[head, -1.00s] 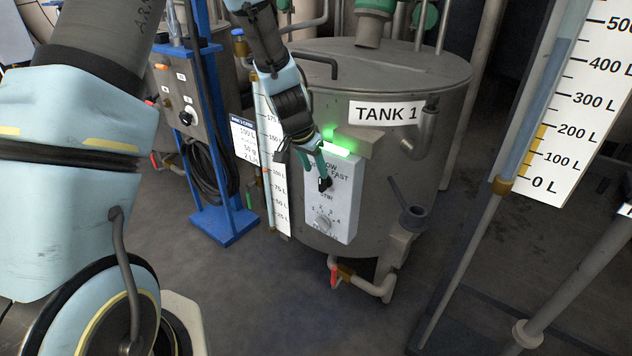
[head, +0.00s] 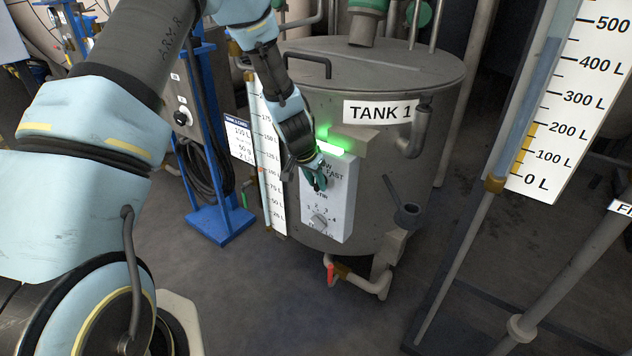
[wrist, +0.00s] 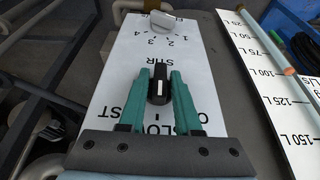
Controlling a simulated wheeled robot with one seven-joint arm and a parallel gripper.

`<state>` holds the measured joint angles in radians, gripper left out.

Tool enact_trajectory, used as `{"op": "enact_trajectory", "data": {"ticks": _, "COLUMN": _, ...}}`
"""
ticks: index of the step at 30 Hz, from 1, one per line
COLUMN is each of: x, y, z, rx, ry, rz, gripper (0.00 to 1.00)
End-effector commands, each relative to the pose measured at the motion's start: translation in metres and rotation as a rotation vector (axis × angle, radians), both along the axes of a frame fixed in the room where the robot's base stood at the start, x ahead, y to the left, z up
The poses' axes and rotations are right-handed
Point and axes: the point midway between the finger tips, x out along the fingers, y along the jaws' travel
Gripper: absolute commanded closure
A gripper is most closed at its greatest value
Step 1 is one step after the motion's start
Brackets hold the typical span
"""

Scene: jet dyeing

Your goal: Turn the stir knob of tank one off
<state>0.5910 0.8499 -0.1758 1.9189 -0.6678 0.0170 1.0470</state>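Tank one (head: 380,80) is a grey metal vessel with a TANK 1 label. A white control box (head: 340,205) is mounted on its front, below a lit green lamp (head: 334,145). The black stir knob (wrist: 158,85) has a white mark lying along the picture's vertical, towards the partly covered SLOW lettering. My gripper (wrist: 159,78) has its teal fingers on either side of the knob, with small gaps appearing between them and it. In the head view my gripper (head: 317,180) covers the knob.
A grey numbered knob (head: 320,220) is lower on the same box; it also shows in the wrist view (wrist: 160,20). A level scale (head: 268,165) stands left of the box. A red-handled valve (head: 331,274) is below.

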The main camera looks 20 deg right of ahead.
Motion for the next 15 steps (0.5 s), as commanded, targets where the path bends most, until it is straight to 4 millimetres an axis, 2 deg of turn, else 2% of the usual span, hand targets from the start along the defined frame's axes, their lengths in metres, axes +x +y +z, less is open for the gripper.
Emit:
{"op": "enact_trajectory", "data": {"ticks": 1, "x": 0.0, "y": 0.0, "z": 0.0001, "rx": 0.0, "ry": 0.0, "rz": 0.0, "gripper": 0.75}}
{"op": "enact_trajectory", "data": {"ticks": 8, "x": -0.0001, "y": 0.0001, "z": 0.0001, "rx": 0.0, "ry": 0.0, "rz": 0.0, "gripper": 1.0}}
{"op": "enact_trajectory", "data": {"ticks": 15, "x": -0.0001, "y": 0.0001, "z": 0.0001, "rx": 0.0, "ry": 0.0, "rz": 0.0, "gripper": 1.0}}
